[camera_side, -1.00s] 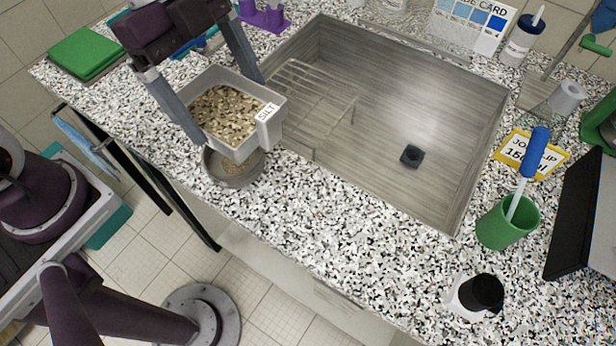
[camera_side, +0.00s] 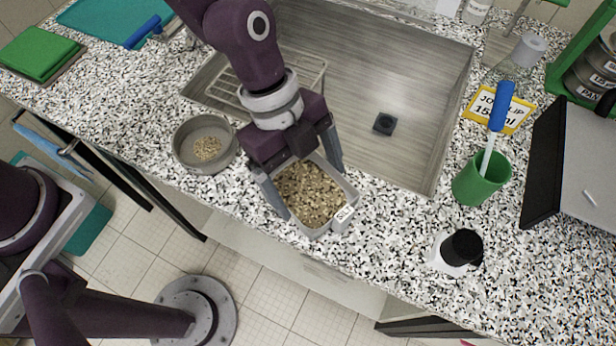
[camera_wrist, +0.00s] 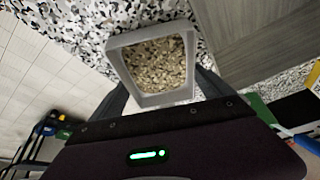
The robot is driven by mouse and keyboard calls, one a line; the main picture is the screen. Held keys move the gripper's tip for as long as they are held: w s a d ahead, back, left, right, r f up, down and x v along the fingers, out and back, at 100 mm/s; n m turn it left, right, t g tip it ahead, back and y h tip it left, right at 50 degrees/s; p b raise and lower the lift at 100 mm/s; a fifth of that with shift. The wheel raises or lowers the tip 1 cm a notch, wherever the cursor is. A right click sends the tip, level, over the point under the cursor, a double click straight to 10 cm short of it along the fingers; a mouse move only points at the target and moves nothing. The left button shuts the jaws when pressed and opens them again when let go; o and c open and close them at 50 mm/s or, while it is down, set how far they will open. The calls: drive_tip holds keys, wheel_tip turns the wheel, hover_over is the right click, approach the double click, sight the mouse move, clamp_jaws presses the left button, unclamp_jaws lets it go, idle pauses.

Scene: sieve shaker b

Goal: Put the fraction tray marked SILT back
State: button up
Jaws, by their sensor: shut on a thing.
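The fraction tray (camera_side: 346,214) is a grey box full of tan gravel, with a white label on its front wall; the label is small here but reads SILT in the earlier side view. My gripper (camera_side: 308,178) is shut on the tray, one finger along each side. The tray is near the counter's front edge, in front of the sink. I cannot tell whether it touches the counter. In the wrist view the tray (camera_wrist: 190,60) sits between my fingers (camera_wrist: 163,92), level-looking, with the gravel inside.
A round grey pan (camera_side: 183,150) with a little gravel stands left of the tray. The sink (camera_side: 420,90) lies behind. A green cup (camera_side: 482,180) with a blue-handled tool, a black-and-white item (camera_side: 461,248) and a dark panel (camera_side: 550,150) stand right. Speckled counter (camera_side: 395,225) is clear between.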

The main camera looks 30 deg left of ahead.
drive_tip(key=shift+f, duration=0.2)
drive_tip(key=shift+f, duration=0.1)
drive_tip(key=o, duration=1.3)
drive_tip(key=v, duration=1.2)
drive_tip(key=s+a+r+n+t+y, duration=0.1)
drive_tip(key=a+r+n+t, duration=0.1)
drive_tip(key=a+r+n, duration=0.3)
drive_tip(key=s+a+r+n+t+y, duration=0.1)
drive_tip(key=a+r+n+t, duration=0.2)
drive_tip(key=a, duration=0.5)
drive_tip(key=s+a+r+n, duration=0.1)
drive_tip(key=s+a+n, duration=0.2)
drive_tip(key=a+n, duration=0.1)
drive_tip(key=s+a+n+t+y, duration=0.1)
drive_tip(key=s+a+n, duration=0.2)
drive_tip(key=a+n, duration=0.1)
drive_tip(key=s+a+r+n+t+y, duration=0.1)
drive_tip(key=s+a+n, duration=0.2)
drive_tip(key=n, duration=0.3)
drive_tip(key=shift+a+r, duration=0.35)
drive_tip(key=shift+a, duration=0.15)
